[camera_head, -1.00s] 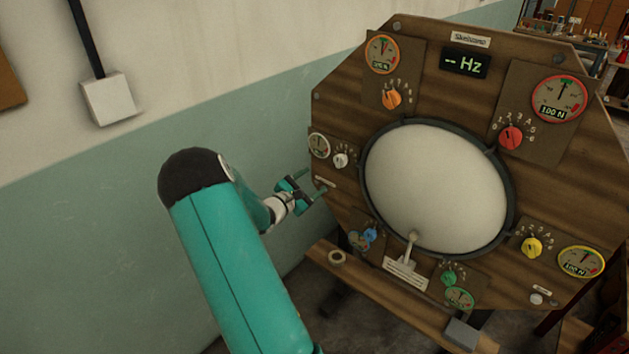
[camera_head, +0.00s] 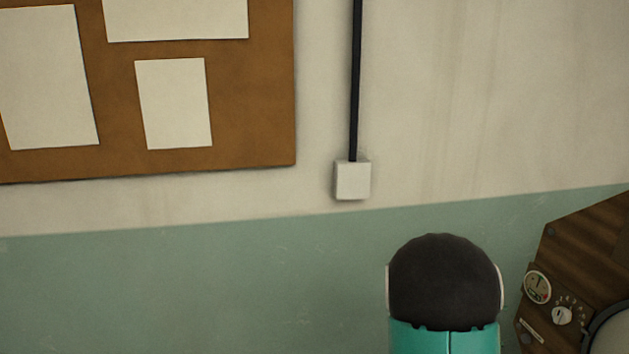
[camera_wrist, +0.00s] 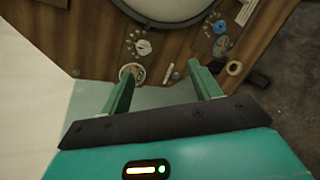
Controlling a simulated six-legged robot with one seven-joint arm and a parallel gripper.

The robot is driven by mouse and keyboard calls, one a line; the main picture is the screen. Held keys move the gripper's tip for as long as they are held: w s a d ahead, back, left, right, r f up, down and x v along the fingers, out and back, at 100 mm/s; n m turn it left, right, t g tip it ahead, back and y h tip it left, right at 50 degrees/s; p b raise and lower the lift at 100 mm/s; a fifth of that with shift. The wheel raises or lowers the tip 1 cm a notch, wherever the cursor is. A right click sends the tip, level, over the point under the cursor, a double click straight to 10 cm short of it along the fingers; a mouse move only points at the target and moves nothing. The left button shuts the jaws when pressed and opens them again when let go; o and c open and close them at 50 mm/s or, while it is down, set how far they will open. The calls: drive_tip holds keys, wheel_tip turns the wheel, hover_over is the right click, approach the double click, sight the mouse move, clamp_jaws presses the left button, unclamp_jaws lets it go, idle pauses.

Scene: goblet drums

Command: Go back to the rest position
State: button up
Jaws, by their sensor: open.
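My gripper (camera_wrist: 161,88) shows in the wrist view with its two green fingers apart and nothing between them. Beyond the fingers is the wooden drum panel (camera_wrist: 100,38), with a white knob (camera_wrist: 143,47), a small round gauge (camera_wrist: 131,73) and a blue knob (camera_wrist: 219,27). I cannot tell the gap between the fingertips and the panel. In the head view only a teal arm link of mine with a dark cap shows, and my gripper is hidden. The left edge of the panel (camera_head: 585,245) shows at the lower right there, with its gauge (camera_head: 537,287) and white knob (camera_head: 562,315).
A cork board (camera_head: 250,105) with white papers hangs on the wall at the upper left. A white box (camera_head: 352,180) with a black conduit is on the wall.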

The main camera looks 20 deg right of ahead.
drive_tip(key=s+a+r+m+t+y, duration=0.1)
drive_tip(key=s+a+r+t+y, duration=0.1)
drive_tip(key=a, duration=1.2)
drive_tip(key=s+a+r+m+t+y, duration=0.1)
drive_tip(key=s+a+r+t+y, duration=0.2)
drive_tip(key=a, duration=1.2)
drive_tip(key=s+a+r+m+t+y, duration=0.1)
drive_tip(key=a+r+t+y, duration=0.3)
drive_tip(key=a, duration=1)
wheel_tip(320, 180, up, 2)
drive_tip(key=s+y, duration=0.1)
drive_tip(key=y, duration=0.3)
drive_tip(key=shift+s+a+m+t, duration=0.25)
drive_tip(key=shift+s+m+t, duration=0.1)
drive_tip(key=shift+m+t, duration=0.05)
drive_tip(key=shift+r, duration=0.1)
drive_tip(key=c, duration=0.5)
drive_tip(key=shift+d, duration=0.1)
drive_tip(key=shift+c, duration=0.3)
drive_tip(key=shift+d, duration=0.1)
